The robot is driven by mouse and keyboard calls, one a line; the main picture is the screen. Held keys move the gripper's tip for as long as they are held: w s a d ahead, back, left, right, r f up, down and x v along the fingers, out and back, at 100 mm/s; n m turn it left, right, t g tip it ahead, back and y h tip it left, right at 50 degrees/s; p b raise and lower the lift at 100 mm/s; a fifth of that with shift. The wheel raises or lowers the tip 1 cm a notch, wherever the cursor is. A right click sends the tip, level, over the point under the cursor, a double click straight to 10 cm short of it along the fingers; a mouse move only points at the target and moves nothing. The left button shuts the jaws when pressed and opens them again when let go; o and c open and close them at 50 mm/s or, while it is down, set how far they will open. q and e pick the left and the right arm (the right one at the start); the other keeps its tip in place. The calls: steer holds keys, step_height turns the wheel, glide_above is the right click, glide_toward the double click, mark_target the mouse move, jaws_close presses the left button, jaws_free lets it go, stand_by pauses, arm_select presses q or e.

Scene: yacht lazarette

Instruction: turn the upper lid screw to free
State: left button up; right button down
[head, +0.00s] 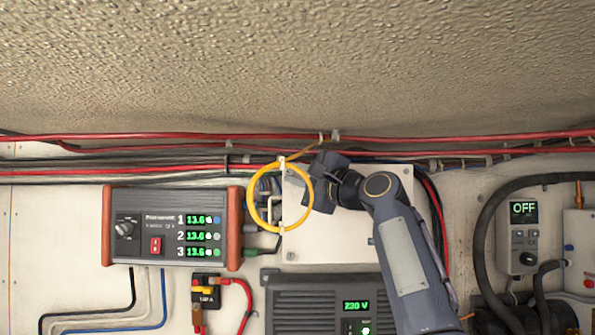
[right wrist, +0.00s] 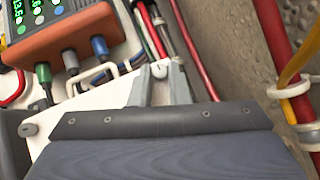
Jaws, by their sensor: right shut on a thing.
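The white lid (head: 345,235) is a flat panel on the wall, partly covered by my right arm in the head view. Its left part also shows in the right wrist view (right wrist: 95,103). The upper lid screw (right wrist: 160,68) is a pale round head at the lid's upper corner, between my fingertips. My right gripper (head: 297,170) is at that upper left corner, shut on the screw with one finger on each side, as the right wrist view shows. The screw's slot or turn angle cannot be made out. Another screw (right wrist: 28,130) shows at the lid's other corner. My left gripper is out of view.
A yellow cable loop (head: 250,205) hangs beside my gripper, in front of the lid's left edge. Red and black cables (head: 150,136) run along the wall above. A charger (head: 165,225) with 13.6 readouts is left; a 230 V unit (head: 320,300) is below.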

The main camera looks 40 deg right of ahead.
steer(key=shift+r+n+g, duration=0.1)
steer(key=shift+n+g, duration=0.2)
steer(key=shift+n, duration=0.1)
stand_by(0.4)
steer(key=c, duration=1.4)
jaws_free()
steer(key=shift+o, duration=0.2)
steer(key=s+f+b, duration=0.1)
steer(key=s+b, duration=0.2)
steer(key=s, duration=0.4)
steer(key=shift+s+d+f, duration=0.2)
steer(key=shift+s+d, duration=0.05)
steer(key=shift+s, duration=0.05)
